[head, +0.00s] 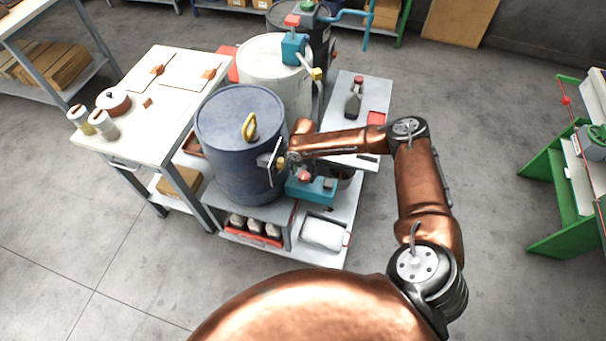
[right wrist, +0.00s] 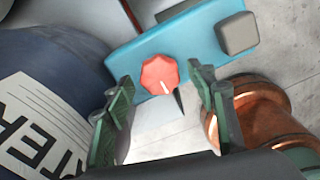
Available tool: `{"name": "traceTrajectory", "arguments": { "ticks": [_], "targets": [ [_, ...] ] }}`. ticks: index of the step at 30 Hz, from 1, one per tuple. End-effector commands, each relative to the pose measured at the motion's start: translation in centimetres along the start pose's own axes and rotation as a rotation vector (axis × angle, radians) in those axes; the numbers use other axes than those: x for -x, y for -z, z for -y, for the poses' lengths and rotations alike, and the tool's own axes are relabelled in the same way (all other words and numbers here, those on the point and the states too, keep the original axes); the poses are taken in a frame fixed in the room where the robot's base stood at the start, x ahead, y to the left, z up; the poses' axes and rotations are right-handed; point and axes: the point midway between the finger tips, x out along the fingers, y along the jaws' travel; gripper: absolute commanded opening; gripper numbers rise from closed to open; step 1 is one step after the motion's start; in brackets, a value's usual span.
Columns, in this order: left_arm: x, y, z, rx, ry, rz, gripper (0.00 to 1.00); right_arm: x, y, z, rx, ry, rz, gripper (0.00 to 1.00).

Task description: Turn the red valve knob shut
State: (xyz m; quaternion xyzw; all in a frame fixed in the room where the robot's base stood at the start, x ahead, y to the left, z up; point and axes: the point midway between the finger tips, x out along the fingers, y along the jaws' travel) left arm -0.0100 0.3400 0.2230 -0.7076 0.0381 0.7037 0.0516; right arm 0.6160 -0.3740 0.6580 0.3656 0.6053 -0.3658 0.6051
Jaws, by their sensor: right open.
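The red valve knob (right wrist: 160,75) is a faceted knob with a pale pointer line, mounted on a blue body (right wrist: 195,45) with a grey block (right wrist: 238,33) at one end. In the head view the knob (head: 304,176) shows small above the blue body (head: 318,190), beside the blue drum. My right gripper (right wrist: 160,80) is open, with one finger either side of the knob in the right wrist view. Whether the fingers touch it cannot be told. In the head view my right gripper (head: 294,163) is partly hidden by its own wrist. My left gripper is not in view.
A large blue drum (head: 235,140) stands just left of the gripper, and its label shows in the right wrist view. A white drum (head: 275,70) stands behind. A grey bench (head: 340,125) holds a dark bottle (head: 354,98). A white table (head: 150,125) stands left. Open floor lies right.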

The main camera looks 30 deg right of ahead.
Motion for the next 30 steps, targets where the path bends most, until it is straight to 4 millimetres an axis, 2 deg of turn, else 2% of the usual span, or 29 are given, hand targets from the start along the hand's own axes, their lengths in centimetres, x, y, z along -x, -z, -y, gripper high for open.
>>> {"name": "traceTrajectory", "arguments": {
  "ticks": [3,7,8,19,26,30],
  "targets": [
    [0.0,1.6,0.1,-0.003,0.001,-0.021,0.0,-0.1,0.0,0.0,-0.001,-0.001,0.0,0.51],
    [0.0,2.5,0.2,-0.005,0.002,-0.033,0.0,-0.1,-0.1,0.1,-0.001,-0.001,0.0,0.51],
    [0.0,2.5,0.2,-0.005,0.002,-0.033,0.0,-0.1,-0.1,0.1,-0.001,-0.001,0.0,0.51],
    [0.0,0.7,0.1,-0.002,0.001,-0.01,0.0,-0.1,-0.1,0.1,-0.002,-0.001,0.0,0.26],
    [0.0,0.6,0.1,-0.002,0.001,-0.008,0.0,-0.1,-0.1,0.1,-0.003,-0.001,0.0,0.1],
    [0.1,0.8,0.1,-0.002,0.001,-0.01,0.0,-0.1,-0.1,0.1,-0.007,-0.001,0.0,0.09]
  ]
}}
